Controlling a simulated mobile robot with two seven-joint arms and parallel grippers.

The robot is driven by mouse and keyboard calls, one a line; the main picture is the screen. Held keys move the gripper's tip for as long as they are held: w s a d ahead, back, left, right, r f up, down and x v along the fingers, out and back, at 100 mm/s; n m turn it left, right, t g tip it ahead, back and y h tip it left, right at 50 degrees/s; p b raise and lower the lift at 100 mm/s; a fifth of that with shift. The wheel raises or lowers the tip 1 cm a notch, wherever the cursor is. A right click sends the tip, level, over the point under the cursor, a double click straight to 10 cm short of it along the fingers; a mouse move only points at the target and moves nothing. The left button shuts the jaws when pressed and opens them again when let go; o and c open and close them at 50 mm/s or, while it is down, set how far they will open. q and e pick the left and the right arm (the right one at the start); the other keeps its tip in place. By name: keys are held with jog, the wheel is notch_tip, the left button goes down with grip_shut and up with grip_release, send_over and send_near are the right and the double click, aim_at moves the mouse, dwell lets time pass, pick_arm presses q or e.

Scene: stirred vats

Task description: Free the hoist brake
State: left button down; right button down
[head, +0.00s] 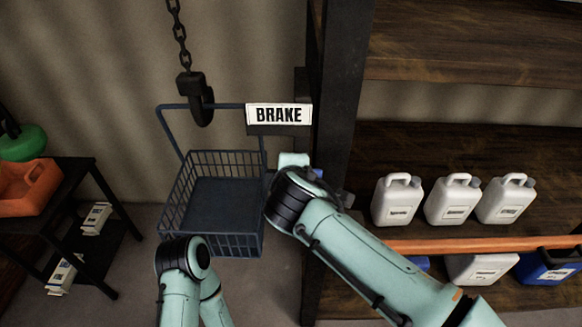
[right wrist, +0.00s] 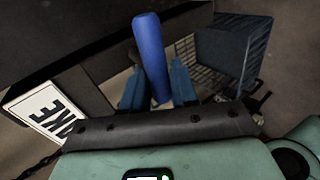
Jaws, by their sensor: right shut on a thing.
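The white BRAKE sign (head: 278,115) is fixed to the dark post (head: 340,100), and part of it shows in the right wrist view (right wrist: 47,113). A blue brake handle (right wrist: 150,55) stands out between the blue fingers of my right gripper (right wrist: 158,88). The right gripper is shut on this handle. In the head view my right wrist hides the handle and most of the gripper below the sign. My left arm shows at the bottom, in front of the basket, but its gripper is not visible.
A blue wire basket (head: 212,205) hangs from a hook (head: 201,103) and chain, just left of my right wrist. Shelves at right hold several white jugs (head: 451,202) behind an orange rail (head: 470,243). A dark side table (head: 85,180) with an orange container (head: 28,187) stands at left.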

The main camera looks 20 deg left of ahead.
jog(key=shift+f+h, duration=0.15)
jog(key=shift+h, duration=0.25)
dwell(0.3)
jog(key=c, duration=1)
grip_release()
jog(key=v, duration=1.3)
jog(key=shift+s+d, duration=0.2)
jog(key=shift+f, duration=0.1)
